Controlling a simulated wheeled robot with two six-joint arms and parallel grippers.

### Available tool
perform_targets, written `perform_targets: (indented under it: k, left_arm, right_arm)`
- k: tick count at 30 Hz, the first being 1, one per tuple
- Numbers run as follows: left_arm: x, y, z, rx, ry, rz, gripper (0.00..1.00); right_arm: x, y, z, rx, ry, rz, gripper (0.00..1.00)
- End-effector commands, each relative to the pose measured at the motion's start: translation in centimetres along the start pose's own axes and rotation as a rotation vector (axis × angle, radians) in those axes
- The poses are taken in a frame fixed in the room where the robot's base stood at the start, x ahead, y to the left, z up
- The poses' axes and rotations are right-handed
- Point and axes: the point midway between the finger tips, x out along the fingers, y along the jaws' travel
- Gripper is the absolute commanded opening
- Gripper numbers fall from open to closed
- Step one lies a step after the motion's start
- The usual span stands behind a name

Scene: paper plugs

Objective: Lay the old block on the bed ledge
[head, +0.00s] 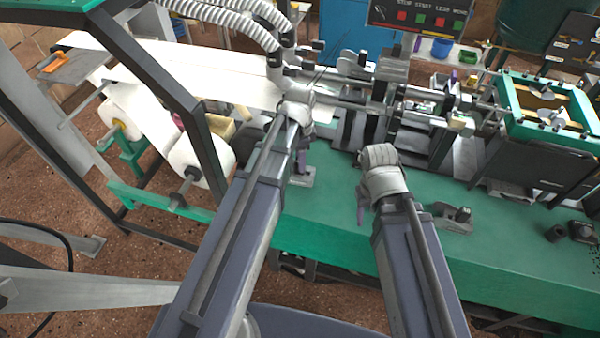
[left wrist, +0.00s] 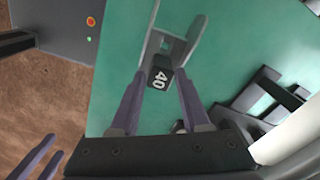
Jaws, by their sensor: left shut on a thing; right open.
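My left gripper (left wrist: 160,76) is shut on a dark block marked 40 (left wrist: 159,80), held between its two purple fingers. In the head view my left gripper (head: 302,160) points down over the green machine bed (head: 335,225); the block cannot be made out there. A grey forked bracket (left wrist: 186,48) shows just beyond the block in the left wrist view; whether they touch is unclear. I cannot tell which part is the bed ledge. My right gripper (head: 361,208) is open over the bed, to the right, its fingers partly hidden by my wrist.
A small grey fixture (head: 455,217) sits on the bed right of my right gripper. Small dark blocks (head: 555,233) lie farther right. Machine shafts and clamps (head: 400,105) line the back. White paper rolls (head: 200,160) stand at left. The bed's front middle is mostly clear.

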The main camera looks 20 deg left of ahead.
Motion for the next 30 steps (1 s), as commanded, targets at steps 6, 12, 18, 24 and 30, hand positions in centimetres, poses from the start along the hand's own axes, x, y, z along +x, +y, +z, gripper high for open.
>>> perform_targets:
  k: [6, 12, 18, 24, 30]
  left_arm:
    - [0.7, 0.0, 0.0, 0.000, 0.000, 0.000, 0.00]
    - [3.2, 0.0, 0.0, 0.000, 0.000, 0.000, 0.00]
    - [3.7, 0.0, 0.0, 0.000, 0.000, 0.000, 0.00]
    - [3.7, 0.0, 0.0, 0.000, 0.000, 0.000, 0.00]
    - [3.8, 0.0, 0.0, 0.000, 0.000, 0.000, 0.51]
  right_arm:
    - [0.7, -0.1, 0.0, 0.000, 0.000, 0.000, 0.50]
    - [3.2, -0.3, -0.2, 0.000, 0.000, 0.000, 0.50]
    - [3.7, -0.3, -0.2, 0.000, 0.000, 0.000, 0.50]
    - [3.7, -0.3, -0.2, 0.000, 0.000, 0.000, 0.50]
    - [3.7, -0.4, -0.2, 0.000, 0.000, 0.000, 0.50]
